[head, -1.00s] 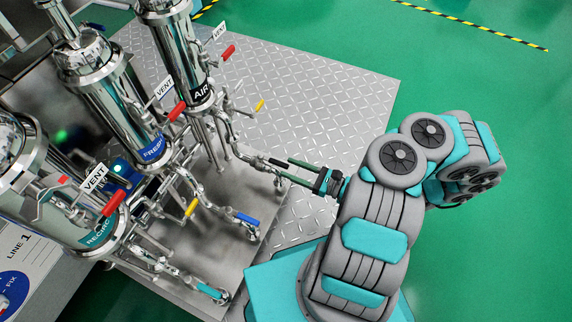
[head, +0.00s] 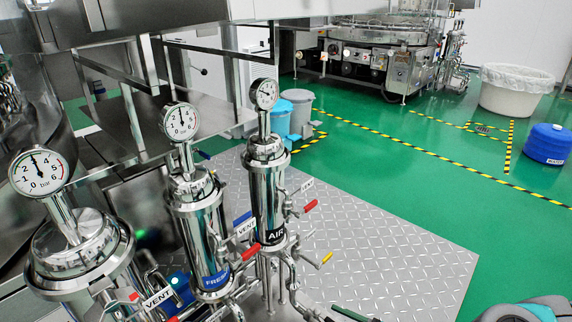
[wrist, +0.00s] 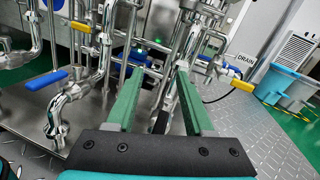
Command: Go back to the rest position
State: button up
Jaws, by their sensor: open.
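My gripper (wrist: 158,90) shows in the wrist view with two green fingers spread apart and nothing between them. Steel pipes and valves of the filter stand lie beyond the fingertips. A blue valve handle (wrist: 46,80) is to the left of the fingers, and a yellow valve handle (wrist: 243,86) is to the right. In the head view only small parts of my arm show at the bottom right edge, and most of it is out of frame.
Three steel filter housings with gauges, the nearest right one marked AIR (head: 268,190), stand left of centre. A tread-plate floor (head: 390,240) and open green floor (head: 400,150) lie to the right. Grey and blue bins (head: 298,110) and a blue drum (head: 548,143) stand farther back.

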jog(key=s+a+r+n+g+h, duration=0.2)
jog(key=s+a+r+n+g, duration=0.3)
jog(key=r+n+g, duration=0.25)
jog(key=s+a+r+n+g+h, duration=0.2)
jog(key=s+a+r+n+g, duration=0.35)
jog(key=r+n, duration=0.3)
jog(key=s+d+r+n+t+h+p, duration=0.1)
jog(key=s+d+r+n+t+h, duration=0.1)
jog(key=s+d+r+n+h, duration=0.3)
jog(key=shift+s+d+r+n+h, duration=0.3)
jog(key=shift+s+d+r+h, duration=2)
jog(key=shift+s+d+h, duration=1.4)
jog(key=shift+s+a, duration=0.35)
jog(key=shift+a, duration=0.15)
